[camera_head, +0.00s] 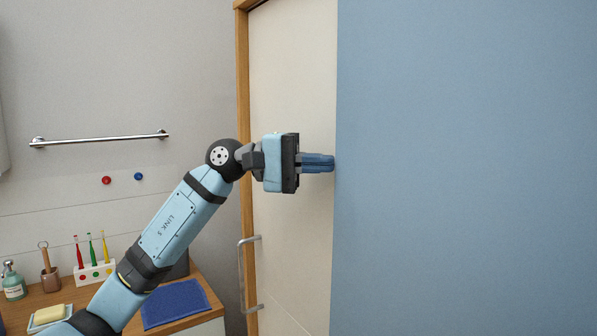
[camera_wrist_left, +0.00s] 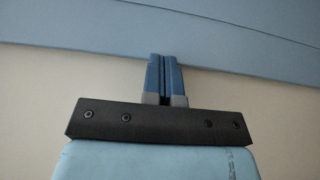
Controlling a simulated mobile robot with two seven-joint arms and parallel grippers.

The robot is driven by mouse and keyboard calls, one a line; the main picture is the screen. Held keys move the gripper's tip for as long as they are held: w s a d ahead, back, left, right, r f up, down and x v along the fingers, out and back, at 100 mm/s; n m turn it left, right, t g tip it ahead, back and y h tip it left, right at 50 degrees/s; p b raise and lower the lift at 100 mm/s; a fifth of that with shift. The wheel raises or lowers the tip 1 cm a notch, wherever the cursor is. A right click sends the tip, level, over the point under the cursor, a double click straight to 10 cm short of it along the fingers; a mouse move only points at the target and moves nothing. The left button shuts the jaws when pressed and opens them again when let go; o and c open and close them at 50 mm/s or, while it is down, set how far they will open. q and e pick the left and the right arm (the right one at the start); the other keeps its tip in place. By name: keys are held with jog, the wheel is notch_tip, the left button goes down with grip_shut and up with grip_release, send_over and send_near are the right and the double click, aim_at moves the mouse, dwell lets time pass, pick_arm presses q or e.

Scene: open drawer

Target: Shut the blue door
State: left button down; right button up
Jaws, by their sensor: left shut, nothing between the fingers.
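The blue door (camera_head: 465,170) is a large flat panel filling the right side of the head view. Its straight left edge stands in front of a cream panel (camera_head: 290,90). My left gripper (camera_head: 332,163) is shut and empty, with its blue fingers pointing right and their tips at that edge. In the left wrist view the shut fingers (camera_wrist_left: 164,58) meet the lower border of the blue door (camera_wrist_left: 70,35). I cannot tell for sure whether they press on it. My right gripper is not in view.
A towel rail (camera_head: 100,139) is on the grey wall. A wooden counter (camera_head: 205,282) at lower left holds a blue mat (camera_head: 175,303), a toothbrush holder (camera_head: 95,273) and a soap dish (camera_head: 50,320).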

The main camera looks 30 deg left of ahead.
aim_at(385, 176)
pick_arm(q)
jog(key=s+d, duration=0.1)
jog(key=d, duration=0.2)
jog(key=s+d, duration=0.1)
jog(key=d, duration=0.1)
jog(key=s+d, duration=0.1)
jog(key=d, duration=0.2)
jog(key=shift+s+d, duration=0.5)
jog(key=shift+d, duration=0.45)
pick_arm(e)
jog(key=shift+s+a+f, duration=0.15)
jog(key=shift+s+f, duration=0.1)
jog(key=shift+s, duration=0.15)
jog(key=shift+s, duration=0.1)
pick_arm(q)
jog(key=shift+b, duration=0.3)
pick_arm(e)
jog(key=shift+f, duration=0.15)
